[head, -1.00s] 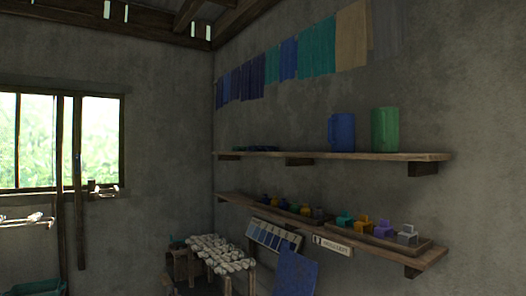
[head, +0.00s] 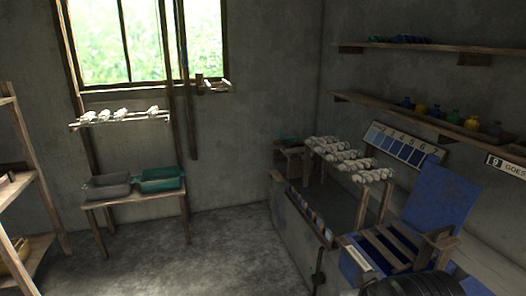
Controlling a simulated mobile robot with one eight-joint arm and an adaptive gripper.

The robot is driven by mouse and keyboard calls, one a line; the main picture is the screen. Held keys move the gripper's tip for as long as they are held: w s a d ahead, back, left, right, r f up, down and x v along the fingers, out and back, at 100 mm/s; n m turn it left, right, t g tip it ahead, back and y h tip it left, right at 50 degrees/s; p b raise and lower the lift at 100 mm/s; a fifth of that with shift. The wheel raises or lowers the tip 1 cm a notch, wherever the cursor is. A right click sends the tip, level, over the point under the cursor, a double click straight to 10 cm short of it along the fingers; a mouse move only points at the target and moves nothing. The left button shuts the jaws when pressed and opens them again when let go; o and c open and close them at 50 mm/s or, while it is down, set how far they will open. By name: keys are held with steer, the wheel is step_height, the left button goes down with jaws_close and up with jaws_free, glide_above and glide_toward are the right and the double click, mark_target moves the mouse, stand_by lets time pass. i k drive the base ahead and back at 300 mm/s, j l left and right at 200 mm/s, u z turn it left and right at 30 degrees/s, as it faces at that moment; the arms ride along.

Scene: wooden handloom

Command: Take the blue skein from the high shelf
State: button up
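The high shelf (head: 480,50) runs along the right wall at the upper right. Several small dark blue and green bundles (head: 412,39) lie near its left end. They look like skeins, but they are too small and dim to tell one blue skein apart surely. The shelf's right part is cut off by the picture edge. My gripper is not in view.
A lower shelf (head: 395,106) holds several small coloured bottles. Below it stand a bench with white rolls (head: 345,158), a blue board (head: 440,203) and a wooden chair-like frame (head: 405,240). A table with trays (head: 160,180) is left. The grey floor (head: 190,262) is open between.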

mark_target(403, 38)
steer(key=i+j+u, duration=0.3)
steer(key=i, duration=0.8)
steer(key=i+u, duration=0.3)
steer(key=i, duration=0.8)
steer(key=i+l+z, duration=0.1)
steer(key=i+z, duration=0.8)
steer(key=i+j+z, duration=0.2)
steer(key=z, duration=0.25)
steer(key=i+j+z, duration=0.45)
steer(key=l, duration=0.1)
